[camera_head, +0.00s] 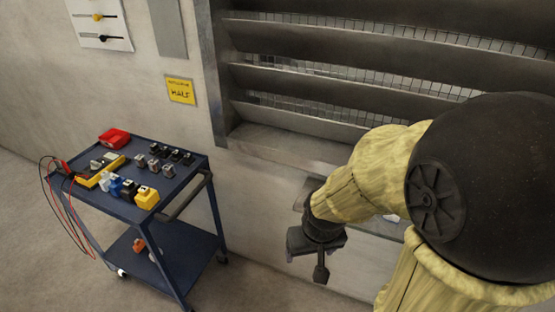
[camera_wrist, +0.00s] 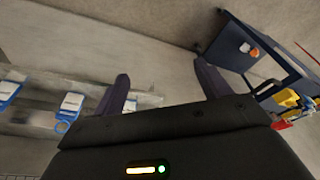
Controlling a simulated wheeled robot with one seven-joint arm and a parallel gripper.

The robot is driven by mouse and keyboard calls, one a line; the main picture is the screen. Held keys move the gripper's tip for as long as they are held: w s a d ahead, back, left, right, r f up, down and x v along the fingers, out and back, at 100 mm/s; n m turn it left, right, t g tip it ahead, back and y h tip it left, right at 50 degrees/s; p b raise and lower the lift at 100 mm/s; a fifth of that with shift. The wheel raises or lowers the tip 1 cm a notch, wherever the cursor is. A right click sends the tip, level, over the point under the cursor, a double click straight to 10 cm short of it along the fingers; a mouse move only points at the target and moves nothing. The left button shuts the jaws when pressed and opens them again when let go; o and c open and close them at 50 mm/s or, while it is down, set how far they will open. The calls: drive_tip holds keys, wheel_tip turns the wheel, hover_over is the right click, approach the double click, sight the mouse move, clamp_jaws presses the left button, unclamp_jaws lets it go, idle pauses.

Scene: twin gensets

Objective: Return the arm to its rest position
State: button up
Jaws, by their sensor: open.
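My gripper (camera_head: 318,262) hangs at the end of my yellow-sleeved arm, in front of the wall below the louvres in the head view. In the wrist view my gripper (camera_wrist: 160,88) shows two dark fingers spread wide apart with nothing between them. The arm is bent, with its large dark joint at the right of the head view. The gripper is clear of the blue cart (camera_head: 180,203), which stands to its left.
The cart carries a yellow block (camera_head: 146,198), a red item (camera_head: 114,138) and several small parts. Louvres (camera_head: 330,80) fill the wall behind my arm. In the wrist view, blue-and-white items (camera_wrist: 72,103) sit on a ledge. Floor between cart and arm is clear.

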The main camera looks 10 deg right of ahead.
drive_tip(key=w+p+v, duration=0.1)
drive_tip(key=p+v, duration=0.5)
drive_tip(key=v, duration=0.1)
drive_tip(key=shift+w+r, duration=0.3)
drive_tip(key=shift+r, duration=0.15)
drive_tip(key=shift+o, duration=0.4)
